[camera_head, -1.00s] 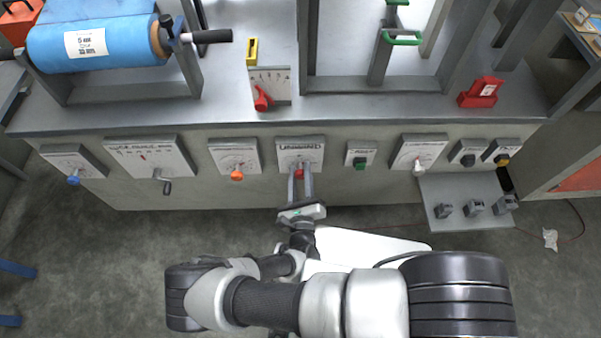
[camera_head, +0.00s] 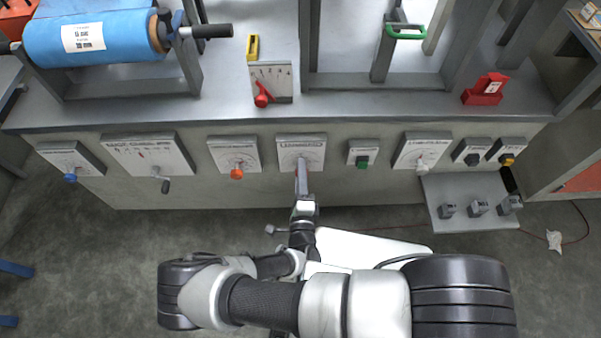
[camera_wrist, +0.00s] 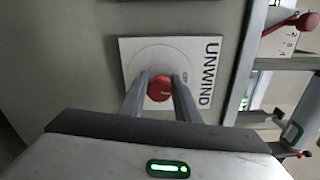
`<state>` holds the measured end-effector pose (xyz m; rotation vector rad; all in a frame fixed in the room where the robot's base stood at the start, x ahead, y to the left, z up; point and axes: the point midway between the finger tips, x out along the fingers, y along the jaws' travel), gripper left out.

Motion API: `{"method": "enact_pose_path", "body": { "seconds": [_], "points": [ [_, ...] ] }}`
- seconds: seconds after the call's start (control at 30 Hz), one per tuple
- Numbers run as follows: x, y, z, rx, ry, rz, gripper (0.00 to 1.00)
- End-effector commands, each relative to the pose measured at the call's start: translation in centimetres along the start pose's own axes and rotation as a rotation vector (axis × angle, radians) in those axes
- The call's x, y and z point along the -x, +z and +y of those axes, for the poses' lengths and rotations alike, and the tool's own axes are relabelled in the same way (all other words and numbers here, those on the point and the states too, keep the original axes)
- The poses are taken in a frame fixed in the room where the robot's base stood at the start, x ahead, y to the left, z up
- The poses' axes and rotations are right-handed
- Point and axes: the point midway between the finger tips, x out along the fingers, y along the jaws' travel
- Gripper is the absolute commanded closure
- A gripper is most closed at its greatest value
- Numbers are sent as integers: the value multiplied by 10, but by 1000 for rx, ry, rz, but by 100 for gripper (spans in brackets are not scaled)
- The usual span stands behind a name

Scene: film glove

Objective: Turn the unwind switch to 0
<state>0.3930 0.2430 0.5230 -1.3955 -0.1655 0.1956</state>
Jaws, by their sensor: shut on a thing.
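The unwind switch is a red knob (camera_wrist: 159,88) on a white plate (camera_head: 288,153) on the front of the grey machine. The word UNWIND runs sideways along the plate's right side in the wrist view. My gripper (camera_wrist: 162,90) is shut on the red knob, one grey finger on each side. In the head view my gripper (camera_head: 301,170) is edge-on, its fingers reaching the plate and hiding the knob. The knob's pointer and the 0 mark cannot be made out.
An orange-knob dial (camera_head: 237,173) is left of the plate, and a green switch (camera_head: 362,161) is right. A white-knob dial (camera_head: 422,166) is further right. A grey shelf (camera_head: 435,190) juts out at right.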

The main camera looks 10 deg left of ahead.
Motion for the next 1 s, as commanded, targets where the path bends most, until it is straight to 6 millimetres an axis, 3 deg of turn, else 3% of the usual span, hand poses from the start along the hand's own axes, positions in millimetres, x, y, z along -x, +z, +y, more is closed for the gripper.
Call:
{"method": "enact_pose_path", "body": {
  "seconds": [0.4, 0.9, 0.93, 1.0],
  "points": [
    [-1, 0, 0, 168, -1, 1, 93],
    [-1, 0, 0, 186, -2, 1, 93],
    [-1, 0, 0, 186, -2, 0, 69],
    [-1, 0, 0, 186, -2, 0, 58]
  ]
}}
